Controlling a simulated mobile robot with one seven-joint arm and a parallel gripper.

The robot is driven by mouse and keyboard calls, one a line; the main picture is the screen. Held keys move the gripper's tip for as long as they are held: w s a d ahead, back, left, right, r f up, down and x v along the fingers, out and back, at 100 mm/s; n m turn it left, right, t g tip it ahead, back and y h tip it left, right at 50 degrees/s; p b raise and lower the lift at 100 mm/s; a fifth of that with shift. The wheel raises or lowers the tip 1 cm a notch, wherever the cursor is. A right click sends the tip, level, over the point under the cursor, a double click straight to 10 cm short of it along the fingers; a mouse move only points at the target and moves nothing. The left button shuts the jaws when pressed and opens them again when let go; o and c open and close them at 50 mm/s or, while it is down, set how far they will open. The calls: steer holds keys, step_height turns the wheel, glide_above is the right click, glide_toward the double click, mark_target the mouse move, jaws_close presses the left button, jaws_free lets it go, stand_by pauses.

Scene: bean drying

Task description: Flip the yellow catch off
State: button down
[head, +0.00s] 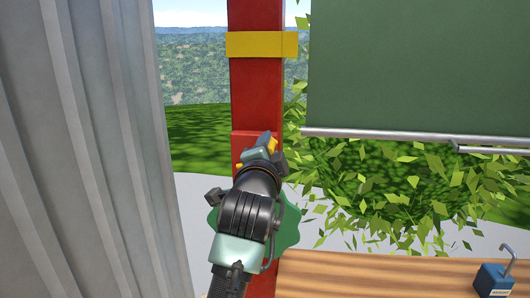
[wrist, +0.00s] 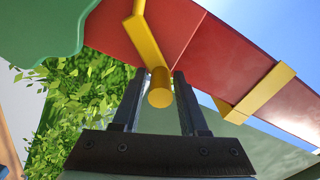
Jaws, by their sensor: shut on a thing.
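The yellow catch (wrist: 148,40) is a bent bar on the red post, ending in a round yellow knob (wrist: 160,90). In the wrist view the knob sits between the two dark fingers of my gripper (wrist: 160,76), which is shut on it. In the head view my gripper (head: 264,150) is at the red post (head: 258,100), below a yellow band (head: 262,45). A little yellow shows at the gripper's tip there, and most of the catch is hidden behind my arm.
A green scalloped wheel (head: 290,228) is partly hidden behind my arm. A corrugated metal wall (head: 100,120) stands close on the left. A green sheet with a grey bottom bar (head: 415,65) hangs at right. A wooden surface (head: 370,275) holds a blue block with a hook (head: 494,281).

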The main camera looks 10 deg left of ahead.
steer(key=shift+a+f+m, duration=0.15)
steer(key=shift+a+m, duration=0.05)
steer(key=shift+m, duration=0.3)
steer(key=c, duration=0.7)
jaws_free()
steer(key=shift+o, duration=0.2)
steer(key=shift+d, duration=0.1)
steer(key=shift+s+d+b, duration=0.1)
steer(key=shift+s+b, duration=0.35)
steer(key=shift+s, duration=0.2)
steer(key=s+b, duration=0.3)
steer(key=s, duration=0.8)
steer(key=shift+s, duration=0.35)
